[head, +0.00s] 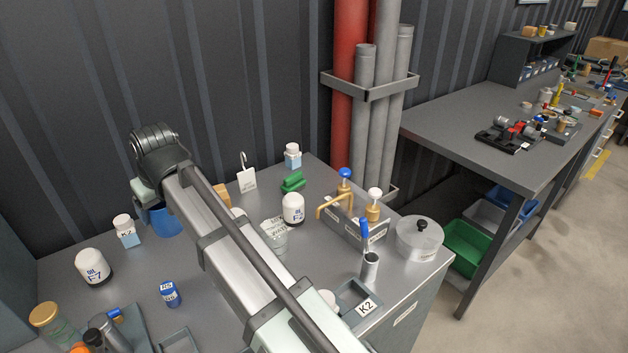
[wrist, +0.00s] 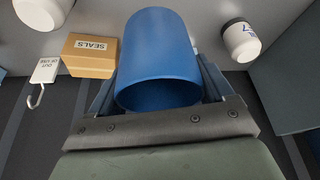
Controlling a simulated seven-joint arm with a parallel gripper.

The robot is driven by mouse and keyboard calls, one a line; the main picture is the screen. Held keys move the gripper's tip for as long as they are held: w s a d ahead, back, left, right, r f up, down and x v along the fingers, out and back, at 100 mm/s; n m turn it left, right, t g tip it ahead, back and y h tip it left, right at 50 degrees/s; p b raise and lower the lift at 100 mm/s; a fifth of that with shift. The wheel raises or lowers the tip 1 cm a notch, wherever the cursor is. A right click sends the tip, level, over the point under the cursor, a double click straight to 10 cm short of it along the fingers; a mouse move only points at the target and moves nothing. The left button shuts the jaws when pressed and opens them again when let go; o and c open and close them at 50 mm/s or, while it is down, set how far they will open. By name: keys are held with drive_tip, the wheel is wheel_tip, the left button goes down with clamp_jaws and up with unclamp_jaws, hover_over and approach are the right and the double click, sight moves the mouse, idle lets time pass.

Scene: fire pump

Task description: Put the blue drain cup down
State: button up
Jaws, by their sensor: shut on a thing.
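The blue drain cup (head: 166,222) is at the back left of the grey bench, partly hidden by my arm in the head view. In the wrist view the cup (wrist: 160,60) fills the middle, its open mouth turned toward the camera. My gripper (head: 146,212) is shut on the cup. In the wrist view its fingers (wrist: 158,88) lie on either side of the cup wall. The cup's underside is hidden, so I cannot tell whether it touches the bench.
A SEALS box (wrist: 90,57) and a white hook tag (wrist: 46,70) are on one side of the cup. A small white-capped bottle (head: 125,230) is close on its left.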

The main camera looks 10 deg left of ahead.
wheel_tip(320, 180, up, 3)
drive_tip(key=shift+f, duration=0.2)
drive_tip(key=w+d+m+t+h, duration=0.15)
drive_tip(key=w+d+m, duration=0.4)
drive_tip(key=w, duration=0.75)
drive_tip(key=w+d+m+h, duration=0.25)
drive_tip(key=w+d, duration=0.55)
drive_tip(key=w, duration=0.5)
drive_tip(key=w+d+m+h, duration=0.2)
drive_tip(key=w+d+m, duration=0.6)
drive_tip(key=w+d, duration=1)
drive_tip(key=shift+s+d+f, duration=0.1)
drive_tip(key=shift+s+f, duration=0.1)
drive_tip(key=shift+f, duration=2.35)
drive_tip(key=shift+s+d+f, duration=0.1)
drive_tip(key=shift+s+f, duration=0.1)
drive_tip(key=shift+f, duration=2.3)
drive_tip(key=shift+s+d+f, duration=0.1)
drive_tip(key=shift+s+f, duration=0.1)
drive_tip(key=shift+f, duration=2.35)
drive_tip(key=shift+f, duration=0.2)
drive_tip(key=o, duration=1)
drive_tip(key=shift+c, duration=0.2)
